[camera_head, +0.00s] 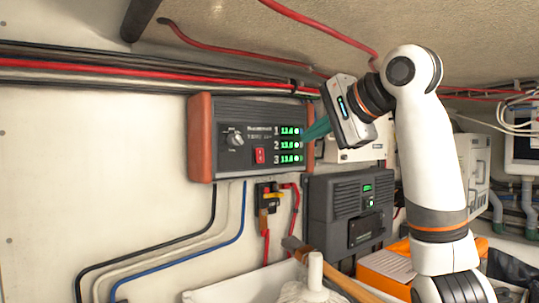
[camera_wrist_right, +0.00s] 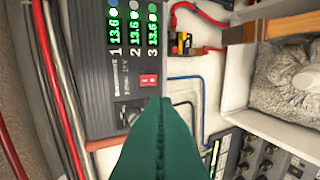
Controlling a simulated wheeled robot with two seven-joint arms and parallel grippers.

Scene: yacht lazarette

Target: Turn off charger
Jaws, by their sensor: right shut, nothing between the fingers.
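The charger (camera_head: 215,138) is a dark grey panel with red-brown end caps, fixed to the white wall. It has a round knob (camera_head: 235,139), a small red switch (camera_head: 259,156) and three rows of green readouts numbered 1 to 3. In the right wrist view the red switch (camera_wrist_right: 148,80) lies just beyond my fingertips, and the knob is partly hidden by them. My right gripper (camera_head: 308,134) has teal fingers, is shut and empty, and is at the right end of the panel in the head view. I cannot tell whether it touches the panel. My left gripper is not in view.
Black, white and red cables (camera_head: 120,72) run along the wall above. A dark unit with a green display (camera_head: 345,205) is mounted to the lower right. The wall left of the charger is open.

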